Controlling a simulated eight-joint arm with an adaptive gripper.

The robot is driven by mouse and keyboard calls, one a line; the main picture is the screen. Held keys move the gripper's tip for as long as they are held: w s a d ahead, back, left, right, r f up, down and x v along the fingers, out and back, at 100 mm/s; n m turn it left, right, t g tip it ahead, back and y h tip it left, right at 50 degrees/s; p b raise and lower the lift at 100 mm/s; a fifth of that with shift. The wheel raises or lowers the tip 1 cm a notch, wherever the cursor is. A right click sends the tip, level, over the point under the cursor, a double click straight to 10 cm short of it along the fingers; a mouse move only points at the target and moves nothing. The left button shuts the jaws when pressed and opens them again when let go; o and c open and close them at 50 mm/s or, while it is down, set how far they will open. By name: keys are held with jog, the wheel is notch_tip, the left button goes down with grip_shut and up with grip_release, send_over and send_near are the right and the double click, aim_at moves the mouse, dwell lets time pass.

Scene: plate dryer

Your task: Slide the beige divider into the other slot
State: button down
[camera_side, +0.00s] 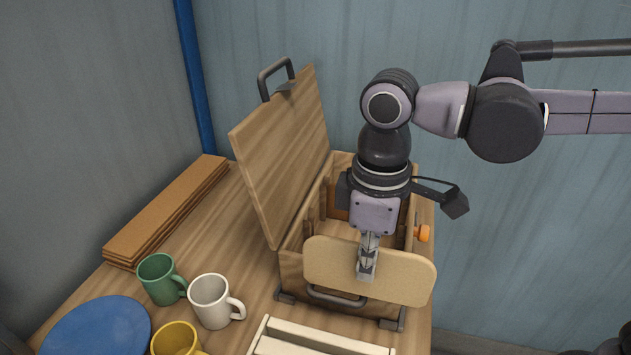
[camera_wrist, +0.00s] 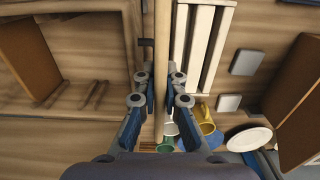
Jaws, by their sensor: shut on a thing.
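The beige divider (camera_side: 405,278) is a flat board with rounded corners, held upright in front of the wooden box's near wall and hiding part of it. In the wrist view the divider (camera_wrist: 161,40) shows edge-on as a thin strip between the fingers. My gripper (camera_side: 367,268) is shut on the divider near its middle; its fingers also show in the wrist view (camera_wrist: 160,80). The box (camera_side: 291,270) is open. Slot strips (camera_wrist: 90,93) stand inside it, and part of the interior is hidden by my arm.
The box's raised lid (camera_side: 285,150) stands at its left. An orange knob (camera_side: 423,233) is on the right side. A cream slatted rack (camera_side: 310,340) lies in front. A green mug (camera_side: 160,279), white mug (camera_side: 212,302), yellow mug (camera_side: 176,340) and blue plate (camera_side: 95,328) are front left.

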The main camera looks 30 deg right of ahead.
jog(key=shift+r, duration=2.1)
jog(key=w+d, duration=0.8)
jog(key=w, duration=0.6)
jog(key=shift+w+d+f, duration=0.1)
jog(key=shift+w+f, duration=0.05)
jog(key=shift+f, duration=7.05)
jog(key=c, duration=1.4)
grip_release()
